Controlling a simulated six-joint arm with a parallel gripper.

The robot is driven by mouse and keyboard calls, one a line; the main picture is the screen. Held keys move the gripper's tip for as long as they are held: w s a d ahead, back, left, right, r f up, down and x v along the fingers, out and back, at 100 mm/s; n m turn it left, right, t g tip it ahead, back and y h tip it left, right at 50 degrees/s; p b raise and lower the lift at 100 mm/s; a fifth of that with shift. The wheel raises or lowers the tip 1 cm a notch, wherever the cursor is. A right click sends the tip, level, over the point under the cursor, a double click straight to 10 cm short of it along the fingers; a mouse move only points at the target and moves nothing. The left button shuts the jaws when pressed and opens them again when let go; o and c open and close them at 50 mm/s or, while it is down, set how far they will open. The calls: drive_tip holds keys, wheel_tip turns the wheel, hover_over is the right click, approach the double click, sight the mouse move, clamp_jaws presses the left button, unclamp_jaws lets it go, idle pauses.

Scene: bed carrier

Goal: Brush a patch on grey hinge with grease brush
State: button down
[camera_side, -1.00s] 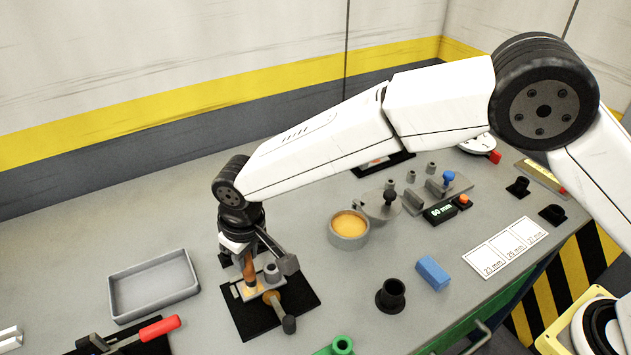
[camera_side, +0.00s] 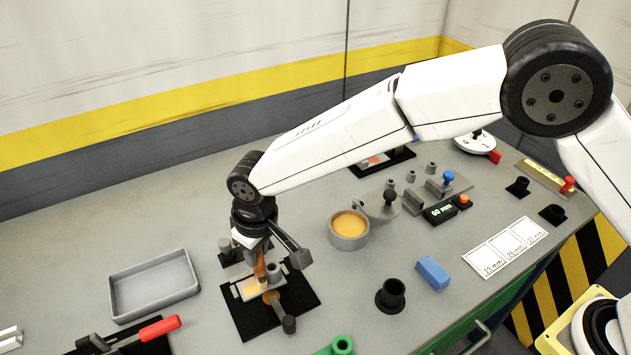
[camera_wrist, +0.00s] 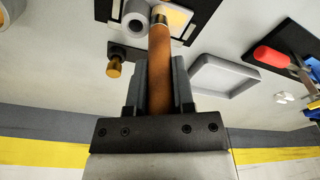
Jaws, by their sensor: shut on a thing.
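My gripper (camera_side: 266,252) is shut on the brown handle of the grease brush (camera_side: 260,268), held roughly upright over the grey hinge (camera_side: 247,287). The hinge lies on a black mat (camera_side: 300,297). In the wrist view the brush handle (camera_wrist: 160,75) runs between the fingers, and its metal collar is close to a yellowish patch on the hinge (camera_wrist: 178,19). The bristle tip is mostly hidden, so exact contact is unclear. A grey cylinder of the hinge stands beside the brush, also in the wrist view (camera_wrist: 136,16).
A cup of yellow grease (camera_side: 349,226) stands right of my gripper. An empty grey tray (camera_side: 153,286) is to the left. A red-handled tool (camera_side: 159,328) lies front left. A black holder (camera_side: 391,295) and blue block (camera_side: 433,273) stand to the right.

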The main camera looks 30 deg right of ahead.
idle(0.4)
drive_tip(key=shift+a, duration=1)
drive_tip(key=shift+a, duration=0.25)
drive_tip(key=shift+a, duration=0.8)
drive_tip(key=shift+d, duration=0.15)
drive_tip(key=shift+d, duration=0.85)
drive_tip(key=shift+d, duration=0.2)
drive_tip(key=shift+d, duration=0.9)
